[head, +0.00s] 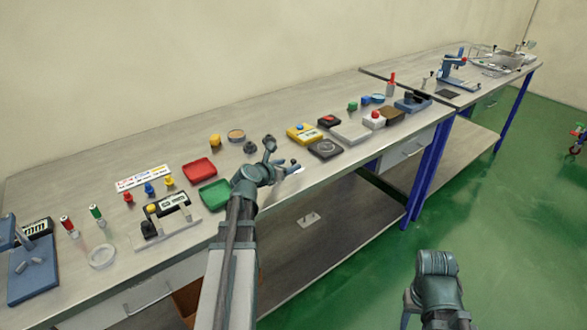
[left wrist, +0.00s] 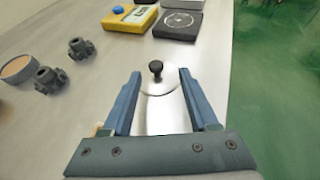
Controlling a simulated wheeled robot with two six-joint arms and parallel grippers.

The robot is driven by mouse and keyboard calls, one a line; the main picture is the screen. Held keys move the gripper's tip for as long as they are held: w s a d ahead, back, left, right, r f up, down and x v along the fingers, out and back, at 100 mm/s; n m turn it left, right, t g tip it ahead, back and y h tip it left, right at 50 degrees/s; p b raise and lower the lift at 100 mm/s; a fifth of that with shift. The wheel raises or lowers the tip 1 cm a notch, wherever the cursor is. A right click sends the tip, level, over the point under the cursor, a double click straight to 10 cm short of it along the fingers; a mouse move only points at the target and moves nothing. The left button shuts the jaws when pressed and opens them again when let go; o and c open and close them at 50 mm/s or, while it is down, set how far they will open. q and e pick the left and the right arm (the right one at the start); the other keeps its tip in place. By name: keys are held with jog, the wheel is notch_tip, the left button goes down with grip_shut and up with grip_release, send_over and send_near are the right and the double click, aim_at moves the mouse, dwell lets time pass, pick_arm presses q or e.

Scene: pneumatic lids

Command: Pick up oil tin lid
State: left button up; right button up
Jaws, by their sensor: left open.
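The oil tin lid (left wrist: 166,85) is a shiny silver disc with a black knob (left wrist: 156,68) standing up from its middle. In the left wrist view it lies between the fingertips of my open left gripper (left wrist: 160,76), with a gap showing on each side of the knob. In the head view my left gripper (head: 281,157) is at the table's front edge, and only a pale sliver of the lid (head: 298,170) shows beside it. My right arm is at the lower right, off the table; its fingers cannot be made out.
Two dark knobbed fittings (left wrist: 81,48) and a round tan-topped tin (left wrist: 18,69) stand left of the lid. A yellow box (left wrist: 131,18) and a dark square plate (left wrist: 174,25) lie beyond it. A green tray (head: 214,194) is left of my gripper. The table edge is close on the right.

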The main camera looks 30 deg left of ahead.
aim_at(292, 161)
pick_arm(q)
jog(key=shift+w, duration=0.1)
jog(key=x, duration=0.1)
jog(key=b+x, duration=0.1)
jog(key=x, duration=0.3)
jog(key=shift+w+a+b, duration=0.15)
jog(key=shift+a+b, duration=0.15)
jog(key=shift+b, duration=0.1)
jog(key=shift+r, duration=0.1)
grip_shut()
